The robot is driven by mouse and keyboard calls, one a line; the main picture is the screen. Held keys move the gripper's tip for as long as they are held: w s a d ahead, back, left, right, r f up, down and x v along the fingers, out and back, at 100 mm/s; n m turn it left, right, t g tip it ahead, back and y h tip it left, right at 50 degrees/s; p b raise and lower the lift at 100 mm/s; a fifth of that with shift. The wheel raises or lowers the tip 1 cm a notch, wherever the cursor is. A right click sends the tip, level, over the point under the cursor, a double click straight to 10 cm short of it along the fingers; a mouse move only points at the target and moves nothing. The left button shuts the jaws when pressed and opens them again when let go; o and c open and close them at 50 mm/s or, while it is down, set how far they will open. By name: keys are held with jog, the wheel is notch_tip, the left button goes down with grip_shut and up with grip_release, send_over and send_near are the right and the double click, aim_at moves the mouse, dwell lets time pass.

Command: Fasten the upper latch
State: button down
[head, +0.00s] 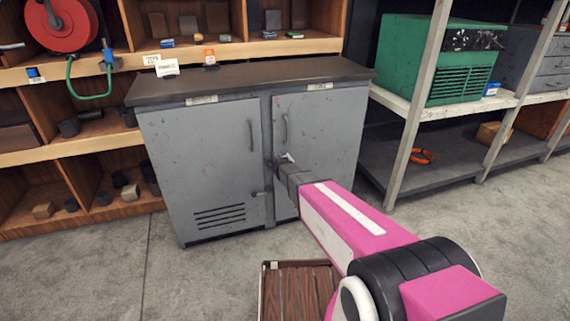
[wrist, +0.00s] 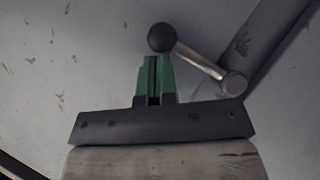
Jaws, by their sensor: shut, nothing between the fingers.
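The grey cabinet (head: 205,160) has two doors, and both look closed. My gripper (head: 281,162) is at the seam between the doors, at the upper latch, and hides most of that latch in the head view. In the wrist view the upper latch lever (wrist: 199,59) slants from a pivot at the lower right up to a black ball knob (wrist: 161,38) at the upper left. My gripper's green fingers (wrist: 152,72) are shut and empty, just below the knob in the picture. I cannot tell whether they touch it. The lower latch (head: 262,193) shows farther down the seam.
A wooden pallet or crate (head: 264,290) lies on the floor in front, beside my arm. Wooden shelves (head: 75,152) stand behind and left. A metal rack (head: 410,110) with a green machine (head: 465,65) stands right. The floor at the left is clear.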

jog(key=w+a+r+v, duration=0.1)
jog(key=r+v, duration=0.1)
jog(key=v, duration=1)
jog(key=shift+s, duration=0.25)
jog(key=shift+r, duration=0.15)
jog(key=s+d+f+m+g+h, duration=0.25)
jog(key=s+d+m+g, duration=0.35)
jog(key=s+d, duration=0.75)
jog(key=s+d+f+m+g+y, duration=0.1)
jog(key=s+g+y, duration=0.3)
jog(key=s, duration=0.8)
jog(key=shift+s+d+g, duration=0.3)
jog(key=shift+d+g, duration=0.4)
jog(key=shift+g, duration=0.4)
